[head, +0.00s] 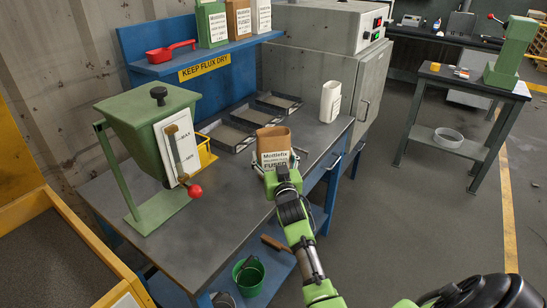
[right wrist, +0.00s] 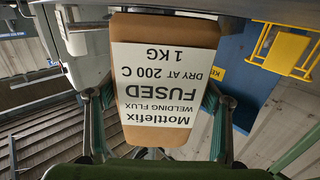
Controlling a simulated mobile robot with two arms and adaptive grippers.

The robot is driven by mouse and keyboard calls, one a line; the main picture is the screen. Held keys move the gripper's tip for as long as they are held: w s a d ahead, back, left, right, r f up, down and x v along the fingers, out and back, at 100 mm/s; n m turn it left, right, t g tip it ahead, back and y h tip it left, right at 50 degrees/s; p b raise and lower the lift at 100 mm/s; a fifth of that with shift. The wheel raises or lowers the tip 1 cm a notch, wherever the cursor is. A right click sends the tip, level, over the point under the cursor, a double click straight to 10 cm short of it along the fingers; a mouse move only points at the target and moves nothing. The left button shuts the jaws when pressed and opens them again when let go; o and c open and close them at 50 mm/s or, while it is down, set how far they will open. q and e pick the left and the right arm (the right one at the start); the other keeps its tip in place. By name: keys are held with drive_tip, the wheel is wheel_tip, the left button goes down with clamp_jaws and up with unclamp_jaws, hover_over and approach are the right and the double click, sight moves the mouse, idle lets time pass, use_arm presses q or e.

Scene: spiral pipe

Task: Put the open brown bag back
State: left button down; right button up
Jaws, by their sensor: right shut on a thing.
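The open brown bag (head: 273,138) is upright over the bench top, its open mouth facing up and its white label reading Mottlefix FUSED. My right gripper (head: 277,166) is shut on it, one finger on each side. In the right wrist view the bag (right wrist: 203,36) fills the middle, its label upside down, between the fingers of the right gripper (right wrist: 155,100). I cannot tell whether its base touches the bench. A blue shelf (head: 165,66) at the back holds a green bag (head: 211,25), another brown bag (head: 238,20) and a white bag (head: 261,16). My left gripper is not in view.
On the bench (head: 235,215) stand a green hopper (head: 150,125) with a red-knobbed lever, dark trays (head: 228,136) and an open white bag (head: 330,102). A red scoop (head: 171,51) lies on the shelf's left. A grey oven (head: 320,55) stands behind.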

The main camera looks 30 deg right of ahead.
drive_tip(key=shift+f, duration=0.25)
drive_tip(key=shift+f, duration=0.15)
drive_tip(key=o, duration=1.2)
drive_tip(key=shift+r, duration=0.25)
drive_tip(key=v, duration=1.2)
drive_tip(key=shift+f+b, duration=0.1)
drive_tip(key=shift+b, duration=0.25)
